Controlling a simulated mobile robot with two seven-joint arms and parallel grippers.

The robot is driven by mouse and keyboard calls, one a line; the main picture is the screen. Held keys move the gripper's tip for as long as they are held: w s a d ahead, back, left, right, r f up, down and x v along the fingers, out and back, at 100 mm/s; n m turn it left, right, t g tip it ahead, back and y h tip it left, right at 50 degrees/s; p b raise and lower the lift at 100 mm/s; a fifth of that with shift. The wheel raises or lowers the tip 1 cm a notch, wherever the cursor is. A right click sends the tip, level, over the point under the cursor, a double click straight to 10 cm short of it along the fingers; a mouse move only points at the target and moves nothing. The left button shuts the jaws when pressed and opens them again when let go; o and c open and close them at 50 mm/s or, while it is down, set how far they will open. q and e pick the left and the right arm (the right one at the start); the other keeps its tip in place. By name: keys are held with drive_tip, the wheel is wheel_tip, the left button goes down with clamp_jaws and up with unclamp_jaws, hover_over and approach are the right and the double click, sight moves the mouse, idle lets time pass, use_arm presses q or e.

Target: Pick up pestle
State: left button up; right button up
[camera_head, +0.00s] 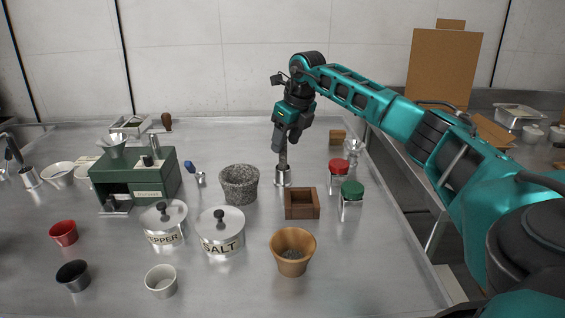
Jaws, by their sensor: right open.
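My right gripper (285,146) points straight down over the middle of the steel table. Its jaws are open and stand around or just above the upper end of a slim dark upright shaft with a wide steel foot (283,177). This upright piece looks most like the pestle, but I cannot be sure. Whether the fingers touch it is too small to tell. A grey speckled stone mortar (239,184) stands just left of it. My left gripper is not in view.
A small wooden box (302,205), red-lidded jar (338,172) and green-lidded jar (351,197) stand to the right. Salt (221,234) and pepper (164,224) pots and a brown cup (292,250) stand in front. The table's right edge lies beyond the jars.

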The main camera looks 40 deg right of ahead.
sight(281, 162)
drive_tip(key=x, duration=0.5)
drive_tip(key=shift+w+d+f, duration=0.1)
drive_tip(key=shift+w+f, duration=0.05)
drive_tip(key=shift+w, duration=0.1)
clamp_jaws()
